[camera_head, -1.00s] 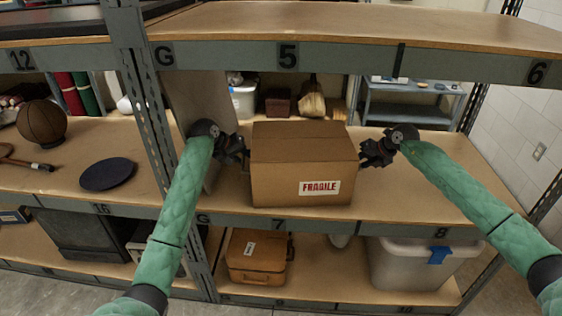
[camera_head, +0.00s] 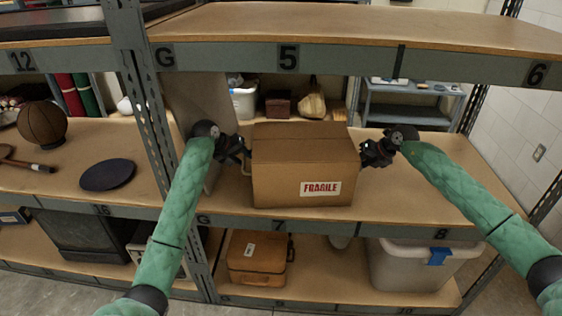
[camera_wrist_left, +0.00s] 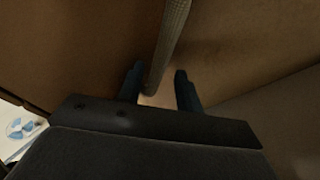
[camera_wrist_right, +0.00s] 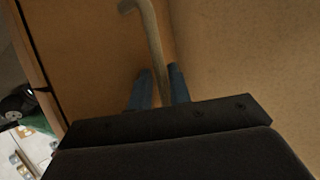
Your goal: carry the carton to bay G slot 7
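The brown carton (camera_head: 290,160) with a red and white FRAGILE label stands upright on the middle shelf of bay G, above the 7 mark (camera_head: 279,226). My left gripper (camera_head: 241,155) is at its left side. In the left wrist view its fingers (camera_wrist_left: 160,88) are apart, with a pale handle (camera_wrist_left: 172,40) reaching between them without filling the gap. My right gripper (camera_head: 367,154) is at the carton's right side. In the right wrist view its fingers (camera_wrist_right: 161,88) are close together around the other handle (camera_wrist_right: 154,40), which fills the gap.
A grey upright (camera_head: 150,110) and a panel (camera_head: 200,105) stand left of the carton. The shelf edge marked 5 (camera_head: 288,57) runs above. The shelf is clear to the right, above the 8 mark (camera_head: 441,234). A brown case (camera_head: 257,257) and a grey bin (camera_head: 405,270) are below.

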